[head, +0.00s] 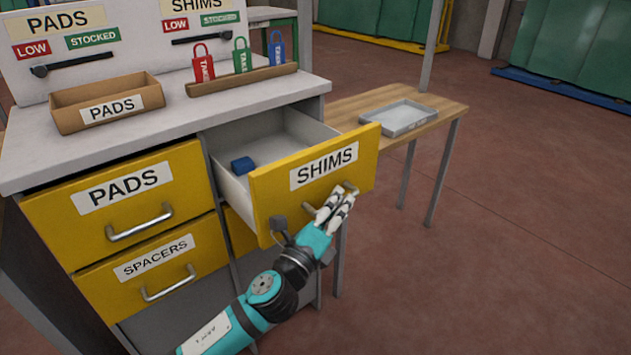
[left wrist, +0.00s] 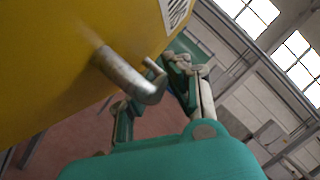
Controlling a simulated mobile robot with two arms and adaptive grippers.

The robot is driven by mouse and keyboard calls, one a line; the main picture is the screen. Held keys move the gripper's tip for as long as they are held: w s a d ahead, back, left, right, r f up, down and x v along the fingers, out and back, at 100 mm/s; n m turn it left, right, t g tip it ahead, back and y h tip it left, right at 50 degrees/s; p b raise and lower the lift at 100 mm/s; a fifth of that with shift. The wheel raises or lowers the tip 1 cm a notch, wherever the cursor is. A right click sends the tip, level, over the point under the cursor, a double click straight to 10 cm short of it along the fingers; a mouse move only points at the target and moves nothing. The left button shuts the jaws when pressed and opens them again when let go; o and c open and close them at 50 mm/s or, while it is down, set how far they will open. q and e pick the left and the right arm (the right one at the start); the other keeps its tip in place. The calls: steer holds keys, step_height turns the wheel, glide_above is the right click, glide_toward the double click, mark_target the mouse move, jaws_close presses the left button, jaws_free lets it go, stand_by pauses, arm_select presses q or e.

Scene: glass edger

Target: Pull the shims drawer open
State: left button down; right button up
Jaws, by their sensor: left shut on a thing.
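The yellow shims drawer (head: 275,203) with its white SHIMS label stands pulled out from the cabinet in the head view. Its inside shows, with a small blue block (head: 243,165) in it. My left gripper (head: 343,192) is at the drawer's front and shut on its metal handle (head: 312,211). In the left wrist view the handle (left wrist: 128,75) shows close up against the yellow front, with the left gripper's fingers (left wrist: 165,85) around its end. My right gripper is not in view.
The PADS drawer (head: 110,222) and SPACERS drawer (head: 110,275) are shut at left. A cardboard PADS box (head: 75,118) and several coloured tags stand on the cabinet top. A wooden table (head: 448,106) with a grey tray (head: 398,130) is behind the drawer. The floor at right is clear.

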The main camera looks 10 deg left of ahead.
arm_select(q)
steer(key=s+d, duration=0.3)
steer(key=d, duration=0.1)
steer(key=shift+s+d, duration=0.4)
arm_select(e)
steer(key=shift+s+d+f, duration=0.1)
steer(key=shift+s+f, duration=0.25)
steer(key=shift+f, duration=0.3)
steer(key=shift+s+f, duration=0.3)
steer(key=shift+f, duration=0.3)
arm_select(q)
steer(key=c, duration=1.3)
jaws_free()
steer(key=shift+c, duration=0.2)
steer(key=v, duration=1.2)
steer(key=shift+f, duration=0.1)
